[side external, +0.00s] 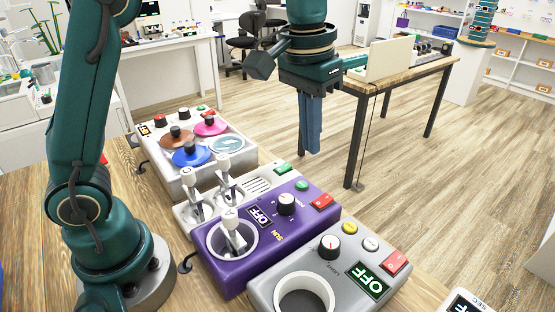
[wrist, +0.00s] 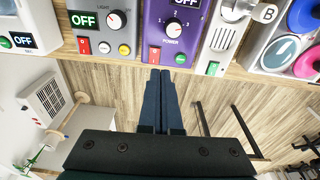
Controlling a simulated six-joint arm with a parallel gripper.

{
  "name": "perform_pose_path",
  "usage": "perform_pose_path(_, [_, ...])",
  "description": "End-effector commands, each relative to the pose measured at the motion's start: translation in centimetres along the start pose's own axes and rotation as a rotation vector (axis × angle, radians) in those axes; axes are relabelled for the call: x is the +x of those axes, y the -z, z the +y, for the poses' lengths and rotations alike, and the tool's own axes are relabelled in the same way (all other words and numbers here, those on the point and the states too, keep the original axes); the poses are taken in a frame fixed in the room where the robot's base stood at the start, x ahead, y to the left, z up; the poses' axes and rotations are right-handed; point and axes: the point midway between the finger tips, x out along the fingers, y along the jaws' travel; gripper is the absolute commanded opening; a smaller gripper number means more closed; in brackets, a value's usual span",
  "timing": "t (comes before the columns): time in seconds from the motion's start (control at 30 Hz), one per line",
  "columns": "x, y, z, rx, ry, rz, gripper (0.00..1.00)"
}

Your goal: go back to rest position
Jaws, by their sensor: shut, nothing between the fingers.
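My gripper (side external: 312,124) points straight down in the side external view, with its blue fingers together and nothing between them. It hangs in the air beyond the far edge of the row of control panels, apart from them. In the wrist view the shut fingers (wrist: 161,74) reach up toward the edge of the purple panel (wrist: 155,37). The purple panel also shows in the side external view (side external: 243,277), with an OFF display, a black knob and a white joystick.
A grey panel (side external: 285,262) with an OFF display stands in front. Behind the purple one are a white lever panel (side external: 262,183) and a panel with coloured discs (side external: 247,146). Wood floor (side external: 430,190) is clear at right.

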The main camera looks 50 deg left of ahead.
Motion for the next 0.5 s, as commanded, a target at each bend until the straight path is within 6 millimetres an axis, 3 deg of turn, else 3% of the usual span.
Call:
perform_pose_path(0.1, [-2.6,-2.0,-1.1,-0.018,-0.008,0.075,0.00])
perform_pose_path(0.23, [-4.1,-4.5,-2.2,-0.027,-0.013,0.147,0.00])
perform_pose_path(0.5, [-4.1,-10.1,-3.9,-0.027,-0.012,0.292,0.00])
